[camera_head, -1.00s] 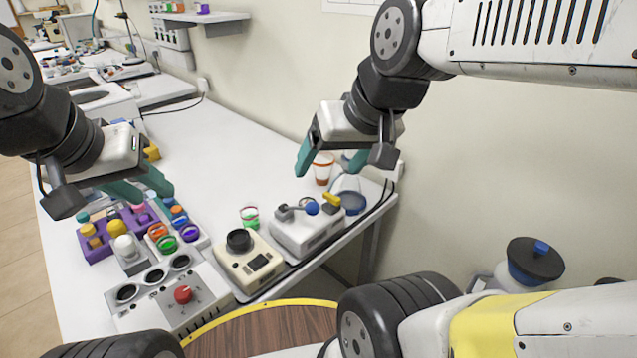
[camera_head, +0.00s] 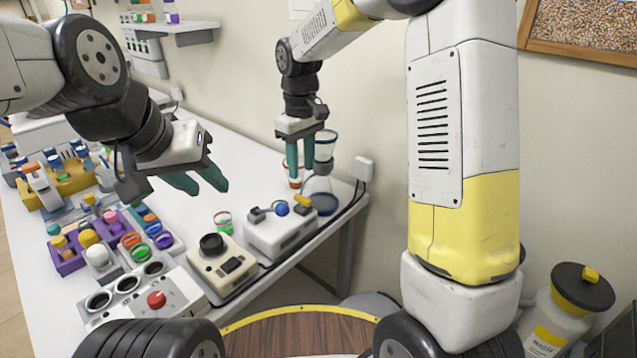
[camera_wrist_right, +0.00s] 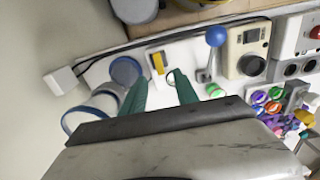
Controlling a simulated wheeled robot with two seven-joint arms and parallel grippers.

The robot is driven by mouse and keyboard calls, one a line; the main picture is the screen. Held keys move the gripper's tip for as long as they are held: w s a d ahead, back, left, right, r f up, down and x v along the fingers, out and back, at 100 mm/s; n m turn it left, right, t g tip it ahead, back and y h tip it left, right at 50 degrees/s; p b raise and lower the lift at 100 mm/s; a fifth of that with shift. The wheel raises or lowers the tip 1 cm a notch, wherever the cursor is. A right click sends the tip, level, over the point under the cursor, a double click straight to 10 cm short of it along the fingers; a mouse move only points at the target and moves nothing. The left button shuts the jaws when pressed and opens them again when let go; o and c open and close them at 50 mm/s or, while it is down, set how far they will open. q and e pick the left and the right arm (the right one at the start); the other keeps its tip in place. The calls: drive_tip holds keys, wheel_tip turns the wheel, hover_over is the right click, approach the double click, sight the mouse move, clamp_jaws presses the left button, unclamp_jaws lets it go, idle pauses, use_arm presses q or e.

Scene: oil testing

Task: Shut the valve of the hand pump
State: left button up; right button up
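The hand pump (camera_head: 277,232) is a white box with a blue ball on its lever (camera_head: 282,208) and a small yellow valve handle (camera_head: 303,201) on top. In the right wrist view the yellow valve (camera_wrist_right: 157,63) lies just beyond and between my right fingertips, and the blue ball (camera_wrist_right: 216,36) is further right. My right gripper (camera_head: 299,184) points down behind the pump. Its green fingers are apart, with nothing held; in the wrist view it (camera_wrist_right: 160,78) also shows open. My left gripper (camera_head: 207,189) is open and empty above the table, left of the pump.
A beige device (camera_head: 221,267) and a control box with a red knob (camera_head: 155,300) stand left of the pump.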

sight(302, 198)
drive_tip(key=shift+w+f, duration=0.25)
drive_tip(key=shift+f, duration=0.5)
wheel_tip(302, 198, down, 7)
drive_tip(key=shift+f, duration=0.2)
clamp_jaws()
